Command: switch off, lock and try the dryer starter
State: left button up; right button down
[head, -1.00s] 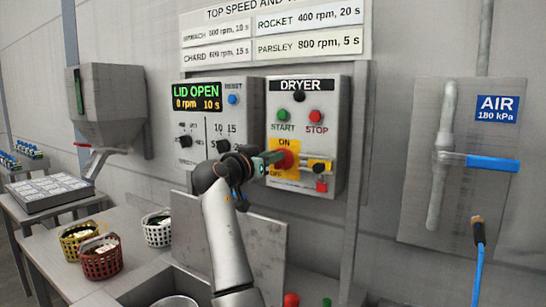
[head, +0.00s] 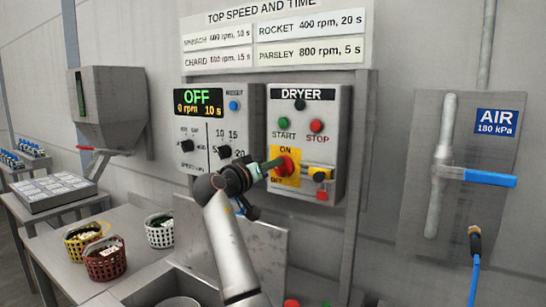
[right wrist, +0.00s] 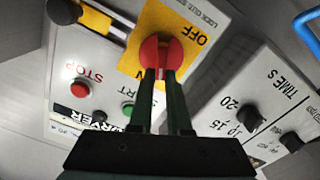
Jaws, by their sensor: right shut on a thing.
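The dryer starter (head: 336,118) is a grey wall box with a green START button (head: 284,123), a red STOP button (head: 316,126) and a yellow ON/OFF plate (head: 279,177). My right gripper (head: 274,164) is shut on the red rotary handle (head: 288,166) on that plate. The right wrist view shows both fingers on the red handle (right wrist: 158,50). A yellow-and-black part (head: 319,174) with a red piece (head: 321,195) below it sits right of the plate. The display (head: 198,102) on the left panel reads OFF, 0 rpm, 10 s. My left gripper is not in view.
A blue-handled air valve (head: 490,178) is on the wall at right, with a blue hose (head: 474,270) below it. A red basket (head: 106,262), a yellow basket (head: 82,240) and a white basket (head: 160,233) stand on the table at left.

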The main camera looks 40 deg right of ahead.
jog(key=shift+w+a+f+n+p, duration=0.1)
jog(key=shift+w+f+n+p, duration=0.15)
jog(key=shift+n+p, duration=1.35)
jog(key=shift+w+f+n+p, duration=0.1)
jog(key=shift+f+n+p, duration=0.25)
jog(key=shift+n, duration=2.4)
jog(key=shift+w+a+f+n+p, duration=0.1)
jog(key=shift+w+f+n+p, duration=0.15)
jog(key=shift+n+p, duration=1.35)
jog(key=shift+n+b, duration=0.6)
jog(key=shift+n, duration=0.05)
jog(key=c, duration=0.9)
grip_release()
jog(key=shift+o, duration=0.2)
jog(key=b+v, duration=0.3)
jog(key=v, duration=0.9)
jog(key=shift+a, duration=0.25)
